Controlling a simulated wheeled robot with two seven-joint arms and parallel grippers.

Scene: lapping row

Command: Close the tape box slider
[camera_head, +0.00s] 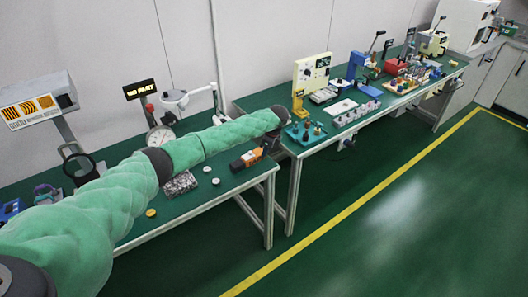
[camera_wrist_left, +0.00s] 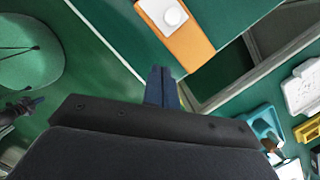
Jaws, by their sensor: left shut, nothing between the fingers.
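An orange and dark box (camera_head: 247,158), which may be the tape box, lies near the right end of the near green table in the head view. In the left wrist view an orange body (camera_wrist_left: 187,42) with a white part and a round white knob on top shows at the upper middle; it may be the same box. My left gripper (camera_wrist_left: 161,72) is shut and empty, its fingertips just below the orange body in the picture, apart from it. In the head view the end of my left arm is dark and its fingers cannot be made out. My right gripper is not in view.
A teal tray (camera_head: 305,133) with small pegs stands on the far table, close to my left arm's end. A dial gauge stand (camera_head: 160,136) and small discs sit on the near table (camera_head: 225,182). The green floor (camera_head: 400,220) is clear.

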